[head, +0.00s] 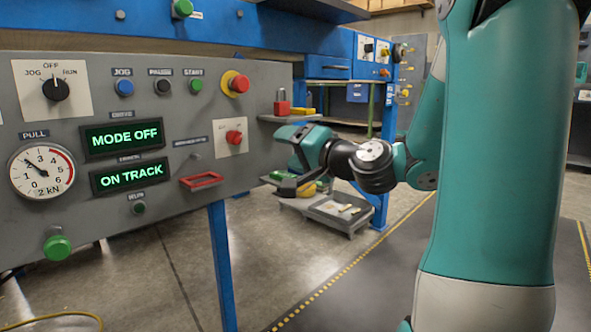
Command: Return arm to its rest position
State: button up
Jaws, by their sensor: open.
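My gripper (287,182) is at the end of my teal arm, in the middle of the head view, just right of the grey control panel (165,217). Its dark fingers point left and down and are open, with nothing seen between them. The arm is bent, with the wrist stretched out to the left from the elbow. I cannot tell whether the fingers touch the panel edge; they appear apart from it. The panel's upper display (122,138) reads MODE OFF and the lower display (129,176) reads ON TRACK. The selector knob (56,88) appears to point up at OFF.
A red emergency button (236,83), a red rotary switch (234,137) and a red frame (201,180) stick out from the panel. A red padlock (282,105) sits on a small shelf. The floor mat at right is clear.

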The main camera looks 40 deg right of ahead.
jog(key=shift+s, duration=0.45)
dwell(0.3)
jog(key=s+a+r+n+g+y+p, duration=0.15)
jog(key=a+n+g+y+p, duration=0.35)
jog(key=a, duration=0.6)
jog(key=s+a+r+n+g+y+p, duration=0.1)
jog(key=s+a+n+g+y+p, duration=0.15)
jog(key=a+n+g+p, duration=0.6)
jog(key=s+a+r+n+g+h+p, duration=0.2)
jog(key=s+a+p, duration=0.15)
jog(key=s, duration=0.35)
jog(key=s+a+r+n+g+h+p, duration=0.2)
jog(key=s+a+n+p, duration=0.1)
jog(key=s+a, duration=0.3)
notch_tip(320, 180, up, 38)
jog(key=s+d+p, duration=0.1)
jog(key=p, duration=3.7)
jog(key=shift+d, duration=0.2)
jog(key=shift+f+g, duration=0.1)
jog(key=shift+g, duration=0.15)
